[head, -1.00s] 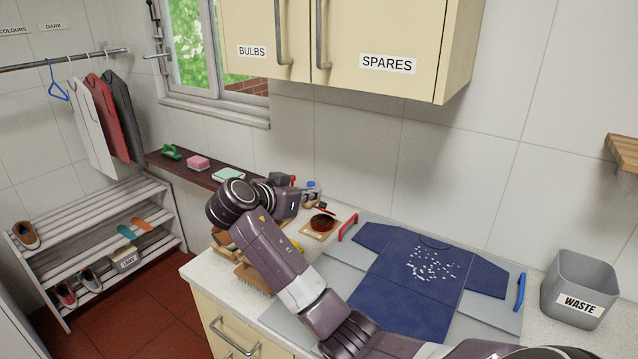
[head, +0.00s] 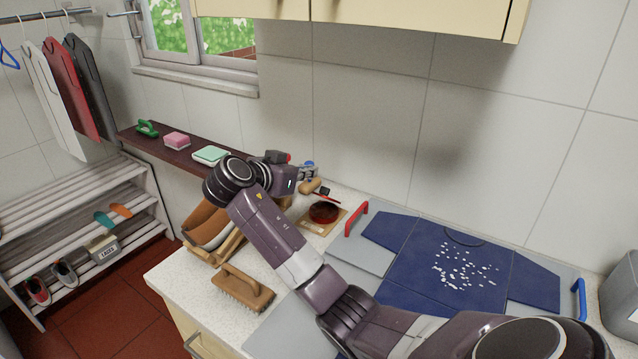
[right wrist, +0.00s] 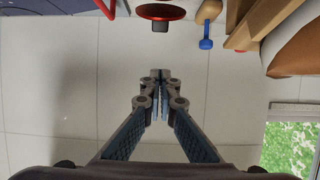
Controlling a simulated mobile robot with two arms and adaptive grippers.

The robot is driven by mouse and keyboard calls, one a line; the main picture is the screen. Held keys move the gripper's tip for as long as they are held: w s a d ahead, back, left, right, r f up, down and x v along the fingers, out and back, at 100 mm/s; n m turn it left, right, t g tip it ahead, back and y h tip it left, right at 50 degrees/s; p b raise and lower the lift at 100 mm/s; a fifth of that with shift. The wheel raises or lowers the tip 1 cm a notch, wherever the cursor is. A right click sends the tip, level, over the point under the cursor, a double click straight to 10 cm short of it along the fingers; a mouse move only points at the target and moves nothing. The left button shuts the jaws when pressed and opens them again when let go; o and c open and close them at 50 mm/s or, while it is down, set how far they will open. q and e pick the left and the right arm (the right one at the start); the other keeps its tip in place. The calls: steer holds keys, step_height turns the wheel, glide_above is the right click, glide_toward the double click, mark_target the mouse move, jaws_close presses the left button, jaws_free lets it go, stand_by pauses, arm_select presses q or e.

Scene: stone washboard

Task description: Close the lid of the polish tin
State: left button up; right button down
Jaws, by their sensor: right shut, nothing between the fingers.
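The polish tin (head: 325,212) is round and dark with reddish-brown sides, and sits on a small wooden board (head: 309,227) on the counter. A thin red and dark edge behind it looks like its raised lid, but I cannot tell its exact angle. In the right wrist view a red-rimmed dark disc (right wrist: 160,11) of the tin shows at the top edge, beyond the fingertips. My right gripper (head: 313,173) is behind and slightly left of the tin, apart from it. Its fingers (right wrist: 160,76) are shut and empty. My left gripper is not in view.
A wooden-handled brush (head: 242,289) lies on the counter front, near a wooden stand with a brown shoe (head: 207,222). A navy shirt (head: 450,265) with white flecks lies right of the tin, beside a red handle (head: 356,221). The tiled wall is close behind.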

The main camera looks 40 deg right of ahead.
steer(key=p, duration=0.3)
glide_above(323, 192)
steer(key=d, duration=0.2)
steer(key=f, duration=0.3)
steer(key=shift+w+d, duration=0.15)
steer(key=shift+w, duration=0.1)
steer(key=f, duration=0.1)
steer(key=a+f+p, duration=0.1)
steer(key=shift+s+a+f, duration=0.1)
steer(key=shift+a+f, duration=0.2)
steer(key=shift+f, duration=0.05)
steer(key=shift+s+a+f, duration=0.15)
steer(key=shift+a+f, duration=0.15)
steer(key=shift+a, duration=0.1)
steer(key=shift+f, duration=0.15)
